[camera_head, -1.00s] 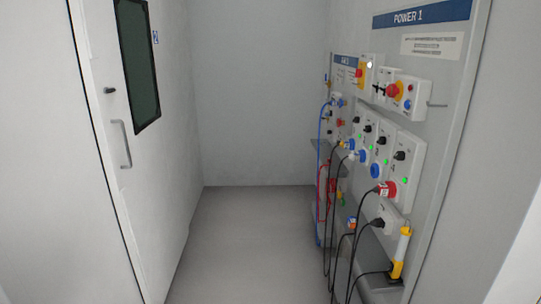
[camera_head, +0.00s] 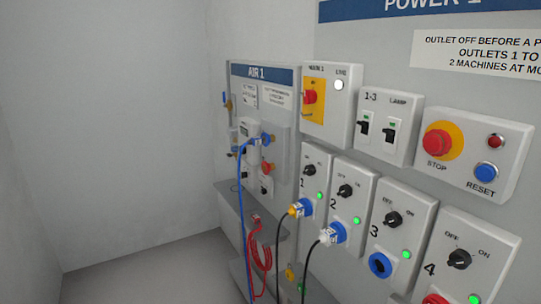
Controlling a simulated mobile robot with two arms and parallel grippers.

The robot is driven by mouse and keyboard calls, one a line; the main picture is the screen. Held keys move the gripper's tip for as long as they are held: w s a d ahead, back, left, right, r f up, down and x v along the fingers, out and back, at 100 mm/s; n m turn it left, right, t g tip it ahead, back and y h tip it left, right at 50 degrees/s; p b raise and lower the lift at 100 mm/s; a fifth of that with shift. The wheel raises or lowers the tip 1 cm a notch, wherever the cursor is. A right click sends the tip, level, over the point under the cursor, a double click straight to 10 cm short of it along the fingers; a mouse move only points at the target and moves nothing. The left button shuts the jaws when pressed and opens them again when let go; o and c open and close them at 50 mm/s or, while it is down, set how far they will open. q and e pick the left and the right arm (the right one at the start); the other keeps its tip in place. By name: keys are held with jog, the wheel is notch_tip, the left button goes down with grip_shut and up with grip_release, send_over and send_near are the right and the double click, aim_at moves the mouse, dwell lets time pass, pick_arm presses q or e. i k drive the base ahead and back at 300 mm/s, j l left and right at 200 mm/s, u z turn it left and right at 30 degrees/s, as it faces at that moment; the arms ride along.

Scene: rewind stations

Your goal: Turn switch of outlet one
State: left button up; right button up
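Outlet one (camera_head: 315,184) is the leftmost white outlet box in the lower row of the POWER 1 panel, marked 1. Its black rotary switch (camera_head: 310,170) sits near the top of the box, below small OFF and ON lettering; its exact setting is too small to read. Neither of my grippers is in view.
Outlet two (camera_head: 340,200) holds a white plug; outlet three (camera_head: 400,235) has an empty blue socket; outlet four (camera_head: 465,262) stands at right. Above are the main switch (camera_head: 326,100), breakers (camera_head: 388,127) and stop box (camera_head: 470,155). The AIR 1 panel (camera_head: 262,75) is left. Floor (camera_head: 150,270) is clear.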

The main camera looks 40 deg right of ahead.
aim_at(309, 170)
jog(key=i+j+z, duration=0.1)
jog(key=i+z, duration=0.3)
jog(key=i+j+z, duration=0.35)
jog(key=i, duration=0.15)
jog(key=i+j+z, duration=0.2)
jog(key=i+z, duration=0.2)
jog(key=i+j+z, duration=0.4)
jog(key=k+j, duration=0.05)
